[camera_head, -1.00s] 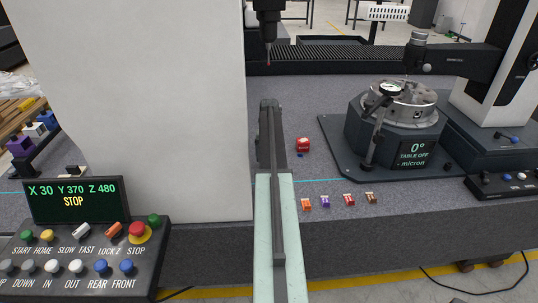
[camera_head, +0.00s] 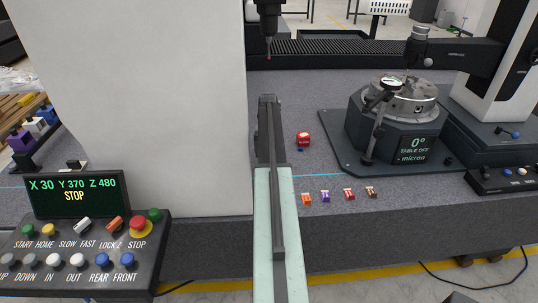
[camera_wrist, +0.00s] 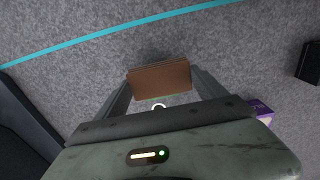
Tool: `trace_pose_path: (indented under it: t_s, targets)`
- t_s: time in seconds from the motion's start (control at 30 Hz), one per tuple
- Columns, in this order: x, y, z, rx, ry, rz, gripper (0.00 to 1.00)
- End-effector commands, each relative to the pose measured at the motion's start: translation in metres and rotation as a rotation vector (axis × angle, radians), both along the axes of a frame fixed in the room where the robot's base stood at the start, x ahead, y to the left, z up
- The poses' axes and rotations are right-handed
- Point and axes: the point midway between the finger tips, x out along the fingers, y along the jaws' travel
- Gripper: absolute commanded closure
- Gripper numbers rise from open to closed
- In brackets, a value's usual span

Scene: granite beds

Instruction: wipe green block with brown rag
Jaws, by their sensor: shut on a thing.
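A brown piece (camera_wrist: 160,78), which looks like the brown rag, sits between the fingers of my gripper (camera_wrist: 160,84) in the wrist view. The fingers are shut on its sides, and it is above or on the grey granite; I cannot tell which. A thin green strip (camera_wrist: 168,97) shows along its near edge; whether this is the green block I cannot tell. In the head view my arm hides the gripper's hold. A small brown item (camera_head: 372,192) lies on the granite at the right end of a row. No green block shows clearly.
Beside it lie small red (camera_head: 349,194), purple (camera_head: 325,196) and orange (camera_head: 306,198) items. A red block (camera_head: 303,139) is behind them. A round gauge table (camera_head: 400,100) stands at right, a tall white column (camera_head: 150,100) at left. A purple thing (camera_wrist: 262,110) is right of my gripper.

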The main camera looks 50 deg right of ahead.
Motion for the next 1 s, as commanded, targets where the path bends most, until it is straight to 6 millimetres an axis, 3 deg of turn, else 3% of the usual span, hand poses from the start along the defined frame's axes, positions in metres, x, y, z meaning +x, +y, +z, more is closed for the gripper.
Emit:
trace_pose_path:
  t_s: [0.7,1.0]
  targets:
    - [0.031,-0.038,0.003,-0.002,-0.001,-0.001,0.52]
    - [0.031,-0.038,0.0,-0.001,0.0,-0.001,0.51]
